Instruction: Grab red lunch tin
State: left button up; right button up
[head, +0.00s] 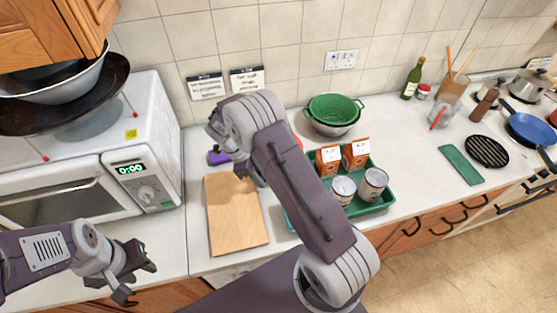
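I cannot clearly make out a red lunch tin. A small sliver of something red (298,143) shows at the right edge of my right arm; the arm hides the rest, and I cannot tell what it is. My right gripper (245,170) is over the far end of the wooden board (237,225), beside a purple object (217,158). It is mostly hidden by its own arm, so its fingers and any grip are unclear. My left gripper (138,278) is at the lower left, in front of the microwave, with its fingers apart and empty.
A green tray (379,203) with cans and orange cartons stands right of my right arm. A green colander (333,108) is behind it. A white microwave (150,115) fills the left. A dark grill plate (487,151) and blue pan (530,128) lie right.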

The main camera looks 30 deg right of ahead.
grip_shut()
jog(key=shift+r, duration=0.1)
dwell(1.2)
